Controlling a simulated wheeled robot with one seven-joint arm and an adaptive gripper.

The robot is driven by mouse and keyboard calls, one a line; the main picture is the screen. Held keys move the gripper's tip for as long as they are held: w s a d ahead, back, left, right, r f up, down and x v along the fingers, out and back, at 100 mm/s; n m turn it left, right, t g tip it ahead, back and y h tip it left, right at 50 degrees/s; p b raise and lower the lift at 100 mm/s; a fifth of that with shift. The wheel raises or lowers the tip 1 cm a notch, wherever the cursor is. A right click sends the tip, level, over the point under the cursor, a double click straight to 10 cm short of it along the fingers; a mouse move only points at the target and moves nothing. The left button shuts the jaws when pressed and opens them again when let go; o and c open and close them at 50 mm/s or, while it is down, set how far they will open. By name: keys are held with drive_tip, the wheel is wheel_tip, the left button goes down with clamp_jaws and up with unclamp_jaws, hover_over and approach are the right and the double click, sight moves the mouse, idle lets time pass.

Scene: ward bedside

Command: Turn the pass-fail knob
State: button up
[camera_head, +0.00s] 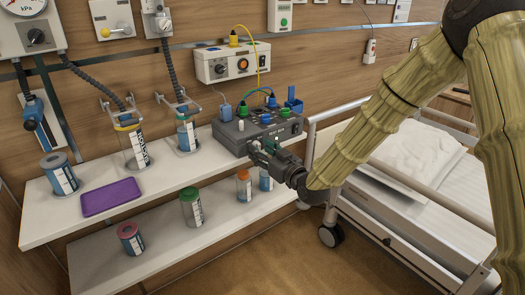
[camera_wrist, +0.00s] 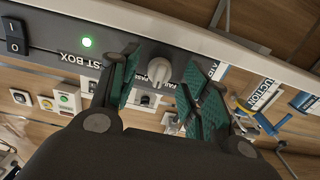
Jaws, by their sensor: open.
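The test box (camera_head: 225,137), a dark grey case, sits on the upper shelf in the head view. In the wrist view its front panel (camera_wrist: 60,32) appears upside down, with a light grey knob (camera_wrist: 155,74) beside partly hidden lettering. My gripper (camera_wrist: 162,70) is open, with one green-padded finger on each side of the knob. I cannot tell whether either finger touches it. In the head view my gripper (camera_head: 270,151) is at the box's front face and hides the knob there.
A lit green lamp (camera_wrist: 87,42) and a black rocker switch (camera_wrist: 14,36) are on the panel. A purple tray (camera_head: 111,197) and several jars stand on the shelves at left. A railed bed (camera_head: 400,180) is at right. Cables rise from the box top.

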drive_tip(key=shift+w+a, duration=0.1)
clamp_jaws()
idle(0.4)
drive_tip(key=n+b, duration=0.2)
drive_tip(key=n, duration=0.2)
drive_tip(key=shift+f, duration=0.1)
drive_tip(key=shift+w+n+b, duration=0.1)
drive_tip(key=shift+n+b, duration=1)
drive_tip(key=shift+n, duration=1.3)
drive_tip(key=shift+r, duration=0.2)
